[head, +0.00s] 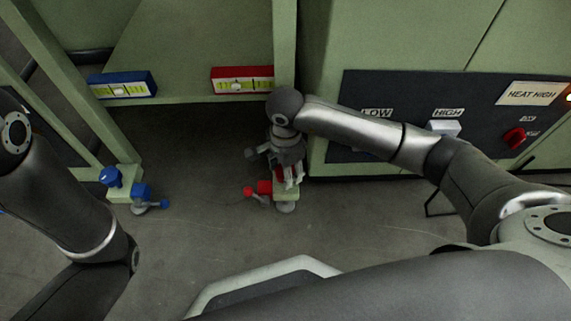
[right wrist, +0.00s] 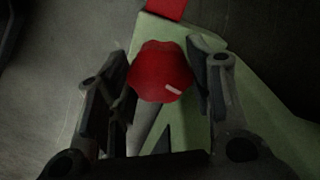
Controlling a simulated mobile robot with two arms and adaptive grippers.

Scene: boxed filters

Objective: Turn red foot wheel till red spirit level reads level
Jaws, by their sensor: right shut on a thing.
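The red foot wheel (right wrist: 158,68) is a lobed red knob with a white mark at its lower right. It sits between the fingers of my right gripper (right wrist: 166,84), which is shut on it. In the head view my right gripper (head: 289,176) points down at the foot of the right-hand leg and hides most of the wheel. The red spirit level (head: 243,73) is on the front edge of the green shelf. My left gripper is out of view.
A blue spirit level (head: 122,79) sits at the shelf's left. A blue foot wheel (head: 110,177) and blue lever (head: 143,192) are at the left foot. A red ball-ended lever (head: 263,188) is beside the right foot. A dark control panel (head: 390,88) is at right. Floor between the feet is clear.

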